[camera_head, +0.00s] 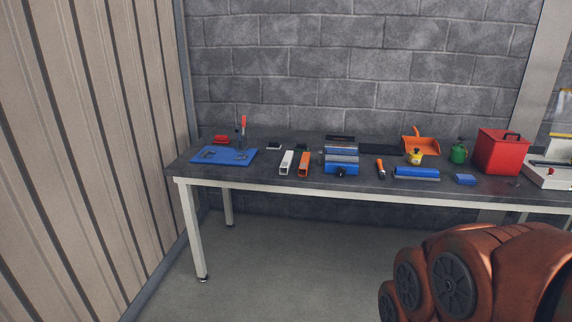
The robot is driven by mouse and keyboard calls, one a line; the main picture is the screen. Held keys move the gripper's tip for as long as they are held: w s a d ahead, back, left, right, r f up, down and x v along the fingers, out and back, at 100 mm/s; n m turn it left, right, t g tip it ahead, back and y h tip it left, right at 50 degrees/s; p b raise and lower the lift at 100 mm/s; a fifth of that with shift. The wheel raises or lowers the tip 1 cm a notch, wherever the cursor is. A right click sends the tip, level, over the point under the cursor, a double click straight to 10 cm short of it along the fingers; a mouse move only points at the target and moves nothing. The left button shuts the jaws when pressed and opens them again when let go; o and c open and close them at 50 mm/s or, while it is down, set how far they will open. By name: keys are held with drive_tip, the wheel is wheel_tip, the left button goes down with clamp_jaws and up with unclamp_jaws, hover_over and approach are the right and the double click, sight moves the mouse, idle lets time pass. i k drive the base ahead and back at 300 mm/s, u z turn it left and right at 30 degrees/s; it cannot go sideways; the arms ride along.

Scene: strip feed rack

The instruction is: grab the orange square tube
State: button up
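The orange square tube (304,164) lies on the dark workbench top, its open end facing me near the front edge. A white square tube (286,162) lies just to its left, roughly parallel, with a narrow gap between them. A blue and grey roller device (341,163) stands close to its right. My reddish-brown arm fills the lower right corner, in front of and below the bench. My gripper is not in the picture.
The workbench (262,176) has pale legs. A blue mat (238,158) with small tools lies at its left end. An orange dustpan (419,142), a green can (459,152) and a red box (501,151) stand at right. Floor before the bench's left part is clear.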

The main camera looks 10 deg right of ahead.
sight(303, 169)
drive_tip(key=z, duration=0.05)
drive_tip(key=i, duration=1.55)
drive_tip(key=u, duration=0.45)
drive_tip(key=i, duration=1.35)
drive_tip(key=u, duration=0.35)
